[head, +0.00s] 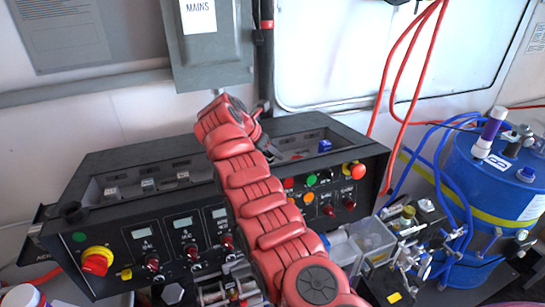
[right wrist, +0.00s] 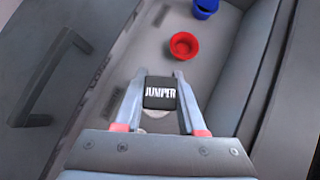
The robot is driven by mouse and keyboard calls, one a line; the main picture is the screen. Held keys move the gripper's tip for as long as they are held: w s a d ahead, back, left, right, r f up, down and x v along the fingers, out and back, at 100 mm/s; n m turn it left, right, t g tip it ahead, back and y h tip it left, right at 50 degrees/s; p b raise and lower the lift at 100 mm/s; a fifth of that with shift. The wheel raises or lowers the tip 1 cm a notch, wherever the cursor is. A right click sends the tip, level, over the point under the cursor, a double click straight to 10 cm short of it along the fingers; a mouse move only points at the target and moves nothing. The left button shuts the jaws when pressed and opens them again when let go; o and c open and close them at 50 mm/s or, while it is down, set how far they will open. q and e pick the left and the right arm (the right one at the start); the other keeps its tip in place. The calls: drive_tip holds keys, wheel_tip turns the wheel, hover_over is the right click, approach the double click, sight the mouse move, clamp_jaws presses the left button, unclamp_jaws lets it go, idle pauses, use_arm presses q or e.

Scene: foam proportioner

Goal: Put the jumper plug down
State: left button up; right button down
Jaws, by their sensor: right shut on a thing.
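The jumper plug (right wrist: 160,93) is a small black block with a white JUMPER label. My right gripper (right wrist: 158,98) is shut on it, with one finger on each side. In the right wrist view the plug is over the pale floor of a recessed tray (right wrist: 145,50). I cannot tell whether its underside touches the floor. In the head view my red right arm reaches over the dark control console, and hides the plug and most of the gripper. My left gripper is not in view.
A red round socket (right wrist: 186,45) and a blue one (right wrist: 205,7) are beyond the plug. The console (head: 110,225) has several knobs and displays on its front. A blue drum (head: 490,175) with hoses stands at the right. Grey tray walls flank the gripper.

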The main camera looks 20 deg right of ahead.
sight(265, 154)
wheel_tip(265, 154, down, 2)
drive_tip(key=shift+f+p, duration=0.1)
drive_tip(key=shift+p, duration=0.55)
drive_tip(key=shift+a+f, duration=0.1)
drive_tip(key=shift+f, duration=0.1)
drive_tip(key=c, duration=0.7)
unclamp_jaws()
drive_tip(key=shift+o, duration=1)
drive_tip(key=shift+w, duration=0.1)
drive_tip(key=b+v, duration=0.4)
drive_tip(key=shift+a, duration=0.1)
drive_tip(key=b+v, duration=0.2)
drive_tip(key=v, duration=0.6)
drive_tip(key=shift+d, duration=0.2)
